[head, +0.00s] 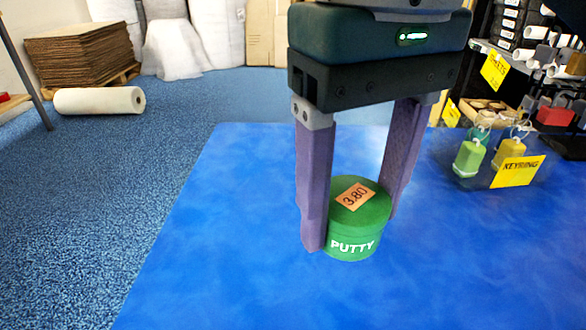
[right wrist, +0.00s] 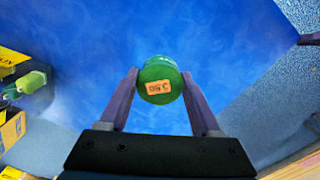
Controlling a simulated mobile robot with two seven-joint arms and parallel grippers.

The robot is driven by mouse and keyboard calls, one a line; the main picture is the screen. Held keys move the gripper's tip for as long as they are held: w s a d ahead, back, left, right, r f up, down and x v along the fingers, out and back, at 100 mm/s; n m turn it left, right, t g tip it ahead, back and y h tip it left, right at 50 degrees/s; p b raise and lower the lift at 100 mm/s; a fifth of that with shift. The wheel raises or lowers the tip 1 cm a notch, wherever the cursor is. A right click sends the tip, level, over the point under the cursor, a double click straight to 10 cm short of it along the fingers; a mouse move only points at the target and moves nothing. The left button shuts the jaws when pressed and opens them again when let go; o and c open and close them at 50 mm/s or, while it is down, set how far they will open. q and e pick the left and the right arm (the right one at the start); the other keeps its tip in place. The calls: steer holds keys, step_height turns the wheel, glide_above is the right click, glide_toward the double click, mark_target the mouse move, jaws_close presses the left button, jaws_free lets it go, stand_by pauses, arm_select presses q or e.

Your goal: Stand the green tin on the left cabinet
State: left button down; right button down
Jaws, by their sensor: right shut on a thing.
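The green tin (head: 352,243) is a short round tin with "PUTTY" on its side and an orange 3.80 price label on its lid. It is upright at the blue surface in the head view. My right gripper (head: 354,222) comes down from above with one purple finger on each side of the tin and is shut on it. In the right wrist view the tin (right wrist: 160,72) sits between the fingertips. Whether the tin touches the surface is hard to tell. I cannot tell whether the blue surface is the left cabinet.
The blue top (head: 230,230) is clear around the tin. A clear tray with keyrings (head: 470,157) and a yellow "KEYRING" card (head: 517,171) stand at its right. Shelves with goods are behind.

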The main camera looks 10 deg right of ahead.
mark_target(340, 276)
steer(key=shift+f+b, duration=0.5)
steer(key=shift+f, duration=2.1)
steer(key=shift+f+b, duration=0.2)
steer(key=shift+b, duration=0.1)
steer(key=shift+c, duration=0.5)
jaws_free()
steer(key=shift+r, duration=0.1)
